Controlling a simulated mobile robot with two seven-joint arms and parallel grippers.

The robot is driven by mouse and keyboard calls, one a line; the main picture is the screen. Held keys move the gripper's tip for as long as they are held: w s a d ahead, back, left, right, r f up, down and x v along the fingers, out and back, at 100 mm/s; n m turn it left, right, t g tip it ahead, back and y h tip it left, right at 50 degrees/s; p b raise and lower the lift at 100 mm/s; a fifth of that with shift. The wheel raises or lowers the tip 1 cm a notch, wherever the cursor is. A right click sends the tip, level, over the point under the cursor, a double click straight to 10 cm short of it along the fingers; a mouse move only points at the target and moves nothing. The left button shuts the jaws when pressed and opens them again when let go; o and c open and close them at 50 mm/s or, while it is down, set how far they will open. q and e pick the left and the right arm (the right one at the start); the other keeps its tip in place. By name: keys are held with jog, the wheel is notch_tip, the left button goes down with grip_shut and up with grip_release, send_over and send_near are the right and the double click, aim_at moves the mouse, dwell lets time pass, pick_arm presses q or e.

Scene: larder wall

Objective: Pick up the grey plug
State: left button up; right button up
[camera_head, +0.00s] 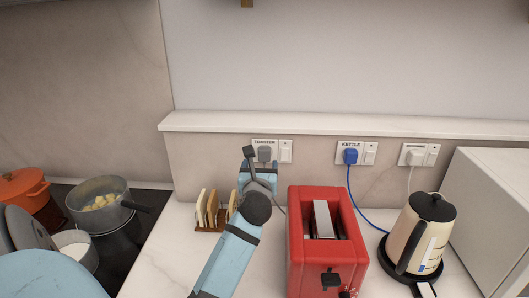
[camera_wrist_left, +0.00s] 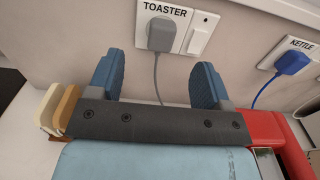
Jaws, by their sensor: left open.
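The grey plug (camera_head: 264,154) sits in the wall socket labelled TOASTER, and its grey cord hangs down behind my gripper. The plug also shows in the left wrist view (camera_wrist_left: 161,34), above and beyond the fingers. My left gripper (camera_wrist_left: 161,82) is open and empty, with one blue finger on each side of the cord, below the plug. In the head view the left gripper (camera_head: 260,166) is just in front of the plug and partly covers it. I cannot tell whether it touches the cord. My right gripper is not in view.
A red toaster (camera_head: 300,255) stands right of my left arm, and a toast rack (camera_head: 209,225) left of it. The blue kettle plug (camera_head: 350,156) sits in the socket to the right. A cream kettle (camera_head: 420,230) and pots on a hob (camera_head: 145,225) flank the counter.

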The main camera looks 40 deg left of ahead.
aim_at(264, 150)
pick_arm(q)
jog(key=x, duration=0.4)
jog(key=shift+w+a+f, duration=0.1)
jog(key=shift+w+a, duration=0.05)
jog(key=shift+w, duration=0.05)
jog(key=shift+w+a, duration=0.25)
jog(key=shift+w, duration=0.1)
jog(key=p+x, duration=0.1)
jog(key=x, duration=0.3)
jog(key=shift+w+a, duration=0.1)
jog(key=shift+w, duration=0.4)
jog(key=shift+s, duration=0.1)
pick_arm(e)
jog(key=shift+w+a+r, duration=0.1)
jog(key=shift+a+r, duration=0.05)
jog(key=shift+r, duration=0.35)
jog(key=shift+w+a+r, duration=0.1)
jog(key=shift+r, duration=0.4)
pick_arm(q)
jog(key=shift+c, duration=1.3)
jog(key=c, duration=0.8)
jog(key=shift+c, duration=0.2)
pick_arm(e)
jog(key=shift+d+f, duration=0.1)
